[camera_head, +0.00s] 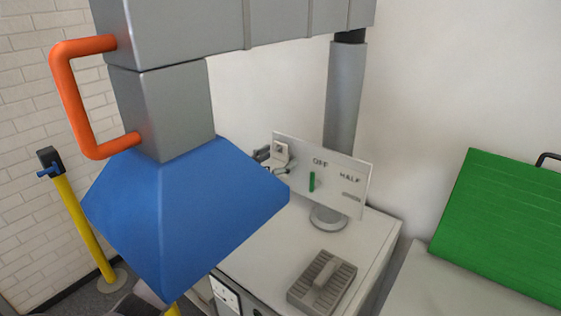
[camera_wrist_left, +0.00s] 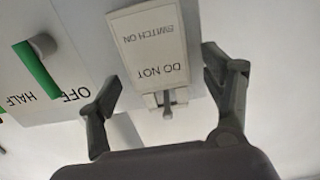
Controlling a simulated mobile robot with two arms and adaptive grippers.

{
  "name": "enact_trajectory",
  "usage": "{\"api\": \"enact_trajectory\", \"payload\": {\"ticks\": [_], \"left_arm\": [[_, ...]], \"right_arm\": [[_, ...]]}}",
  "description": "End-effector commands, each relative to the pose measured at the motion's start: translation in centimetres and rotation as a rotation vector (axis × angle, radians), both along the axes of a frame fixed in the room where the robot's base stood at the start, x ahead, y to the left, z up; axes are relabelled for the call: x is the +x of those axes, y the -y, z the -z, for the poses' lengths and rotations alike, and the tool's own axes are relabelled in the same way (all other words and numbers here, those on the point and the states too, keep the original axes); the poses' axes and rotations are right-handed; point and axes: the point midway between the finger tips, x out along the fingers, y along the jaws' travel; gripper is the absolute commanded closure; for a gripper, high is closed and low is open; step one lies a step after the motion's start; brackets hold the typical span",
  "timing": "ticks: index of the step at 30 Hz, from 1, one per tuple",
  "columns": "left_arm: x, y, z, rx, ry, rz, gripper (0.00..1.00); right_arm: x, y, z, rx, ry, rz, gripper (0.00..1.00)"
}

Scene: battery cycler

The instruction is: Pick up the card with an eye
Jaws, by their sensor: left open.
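The white card (camera_wrist_left: 147,40) reads "DO NOT SWITCH ON", upside down in the left wrist view. Its end nearest my gripper has a small framed opening, the eye (camera_wrist_left: 157,99), with a grey peg at it. My left gripper (camera_wrist_left: 160,70) is open, one finger on each side of the card, with gaps to both edges. In the head view my left gripper (camera_head: 270,160) shows small at the left end of the white panel (camera_head: 340,178), partly hidden by the blue hood. The card is hard to make out there. My right gripper is not in view.
The panel carries a green lever (camera_head: 312,181) and the words "OFF" and "HALF". A blue hood (camera_head: 185,215) with an orange handle (camera_head: 72,100) hangs in the foreground. A grey ridged block (camera_head: 322,283) lies on the white cabinet top. A green board (camera_head: 500,225) stands at right.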

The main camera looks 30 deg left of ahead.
Motion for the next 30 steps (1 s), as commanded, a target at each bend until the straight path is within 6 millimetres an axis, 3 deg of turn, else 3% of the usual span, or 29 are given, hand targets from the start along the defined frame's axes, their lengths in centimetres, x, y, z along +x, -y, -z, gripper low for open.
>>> {"api": "enact_trajectory", "payload": {"ticks": [18, 30], "left_arm": [[-0.05, -0.02, -0.03, 0.0, 0.0, 0.0, 0.66], [-0.04, -0.01, -0.26, 0.002, 0.002, 0.001, 0.67]], "right_arm": [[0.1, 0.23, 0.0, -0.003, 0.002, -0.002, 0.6], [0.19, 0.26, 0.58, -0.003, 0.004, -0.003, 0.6]]}}
